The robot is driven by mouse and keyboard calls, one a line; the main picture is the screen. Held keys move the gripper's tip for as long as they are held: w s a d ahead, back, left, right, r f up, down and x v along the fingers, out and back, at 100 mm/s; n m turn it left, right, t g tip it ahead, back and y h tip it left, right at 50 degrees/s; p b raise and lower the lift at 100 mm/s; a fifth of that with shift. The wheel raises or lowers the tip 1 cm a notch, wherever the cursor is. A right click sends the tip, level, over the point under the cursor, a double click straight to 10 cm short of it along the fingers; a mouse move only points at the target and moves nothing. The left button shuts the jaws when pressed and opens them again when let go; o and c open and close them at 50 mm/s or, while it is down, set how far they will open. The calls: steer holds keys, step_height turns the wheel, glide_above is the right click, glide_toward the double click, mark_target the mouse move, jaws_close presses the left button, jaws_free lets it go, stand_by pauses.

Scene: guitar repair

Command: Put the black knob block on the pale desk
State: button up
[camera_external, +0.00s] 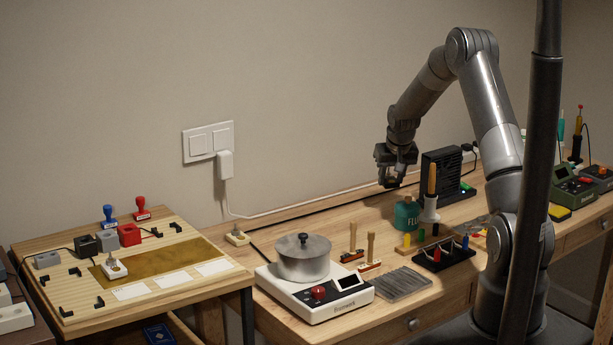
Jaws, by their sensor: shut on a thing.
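My gripper (393,177) is in the air above the back of the long pale wooden desk (405,322), left of a black slotted panel. Its fingers point down and are shut on a small dark block (391,184), mostly hidden between them. The picture is too small to tell whether it has a knob.
A scale (318,300) bears a metal pot (302,262). A black rack (446,254) with coloured handles and a soldering-iron stand (430,210) are near the gripper. The left board (205,275) bears grey, black and red blocks. The desk's front strip is mostly clear.

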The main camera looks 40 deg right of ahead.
mark_target(388, 207)
steer(key=shift+f, duration=3.25)
steer(key=o, duration=1)
steer(key=shift+f, duration=0.1)
steer(key=shift+c, duration=0.2)
